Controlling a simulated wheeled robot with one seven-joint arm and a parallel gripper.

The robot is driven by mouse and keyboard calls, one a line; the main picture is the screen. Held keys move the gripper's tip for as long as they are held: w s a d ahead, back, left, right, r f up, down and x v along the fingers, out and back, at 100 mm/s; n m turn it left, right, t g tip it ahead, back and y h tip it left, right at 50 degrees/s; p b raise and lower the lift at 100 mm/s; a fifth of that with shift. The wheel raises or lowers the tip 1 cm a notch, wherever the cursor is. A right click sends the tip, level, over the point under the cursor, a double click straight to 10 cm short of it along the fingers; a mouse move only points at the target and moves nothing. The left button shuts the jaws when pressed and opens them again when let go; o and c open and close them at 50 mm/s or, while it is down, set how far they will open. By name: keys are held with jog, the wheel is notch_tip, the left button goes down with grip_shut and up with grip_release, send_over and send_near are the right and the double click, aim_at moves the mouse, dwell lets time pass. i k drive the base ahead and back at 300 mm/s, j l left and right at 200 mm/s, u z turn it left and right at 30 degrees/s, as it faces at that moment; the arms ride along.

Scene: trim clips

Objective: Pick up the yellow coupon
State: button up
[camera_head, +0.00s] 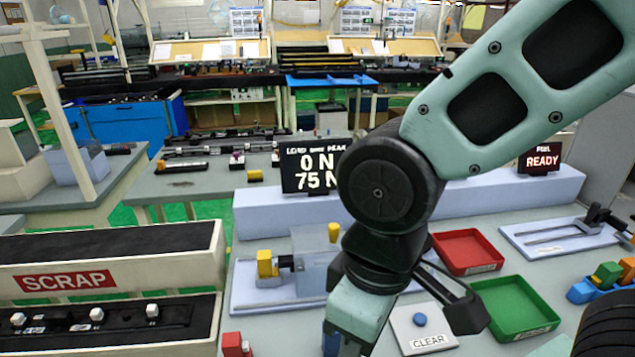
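Several yellow pieces show, and I cannot tell for certain which is the yellow coupon. Another yellow block (267,264) sits at the left end of the clamp fixture (300,272), and a small yellow piece (333,232) stands above that fixture. My arm comes down from the upper right across the middle. Its lower end leaves the bottom of the picture, so my gripper's fingertips are out of view.
A red tray (467,251) and a green tray (515,307) lie right of my arm. A CLEAR button box (422,330) is close to my wrist. A SCRAP bin (110,275) stands left. A display (312,166) reads 0 N, 75 N; another (540,160) reads READY.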

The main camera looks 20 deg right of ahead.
aim_at(264, 259)
jog(key=j, duration=0.45)
jog(key=k+j+z, duration=0.15)
jog(key=j, duration=0.7)
jog(key=k+j+z, duration=0.15)
jog(key=j, duration=0.75)
jog(key=k+j+z, duration=0.1)
jog(key=j, duration=0.3)
jog(key=i, duration=0.25)
